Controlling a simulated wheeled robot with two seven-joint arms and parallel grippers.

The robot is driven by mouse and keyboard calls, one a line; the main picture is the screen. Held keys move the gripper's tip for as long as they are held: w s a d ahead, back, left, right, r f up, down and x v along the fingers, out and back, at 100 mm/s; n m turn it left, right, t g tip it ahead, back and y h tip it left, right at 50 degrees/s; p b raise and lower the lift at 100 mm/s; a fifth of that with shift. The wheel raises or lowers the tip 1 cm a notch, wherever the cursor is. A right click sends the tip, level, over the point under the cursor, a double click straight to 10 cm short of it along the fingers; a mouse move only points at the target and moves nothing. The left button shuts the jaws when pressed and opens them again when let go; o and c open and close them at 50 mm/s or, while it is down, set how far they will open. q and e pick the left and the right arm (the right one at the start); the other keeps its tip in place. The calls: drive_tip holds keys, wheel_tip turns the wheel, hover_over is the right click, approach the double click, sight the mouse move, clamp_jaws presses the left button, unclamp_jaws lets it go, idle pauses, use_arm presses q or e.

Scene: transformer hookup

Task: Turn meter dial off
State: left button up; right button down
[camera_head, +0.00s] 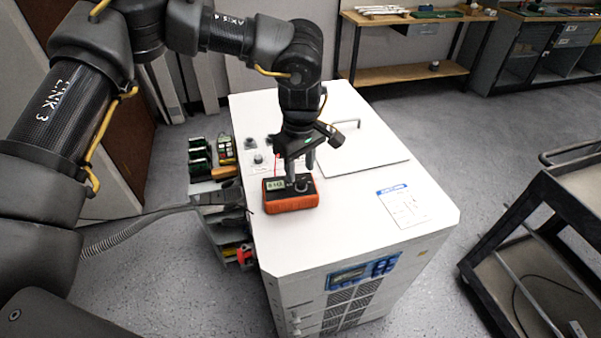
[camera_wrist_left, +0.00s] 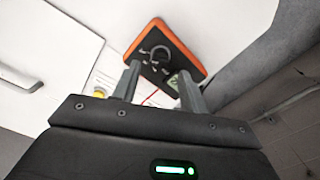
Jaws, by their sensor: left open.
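The orange and black meter (camera_head: 290,205) lies on the white top of a cabinet, near its left edge. Its small screen (camera_head: 276,185) is greenish with dark digits too small to read surely. The round dial (camera_head: 302,186) is right of the screen; the wrist view shows it as a grey ring (camera_wrist_left: 160,53). My left gripper (camera_head: 300,172) points down just above the meter, by the dial. In the wrist view the fingers (camera_wrist_left: 158,72) are apart with nothing held; I cannot tell whether they touch the dial. My right gripper is out of view.
The white cabinet (camera_head: 400,240) has a raised panel with a handle (camera_head: 345,135) behind the gripper and a printed sheet (camera_head: 403,207) at right. A side rack (camera_head: 208,192) with tools hangs at left. A dark cart (camera_head: 565,200) stands at right.

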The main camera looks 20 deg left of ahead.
sight(301, 183)
use_arm(q)
drive_tip(key=shift+f, duration=1.55)
clamp_jaws()
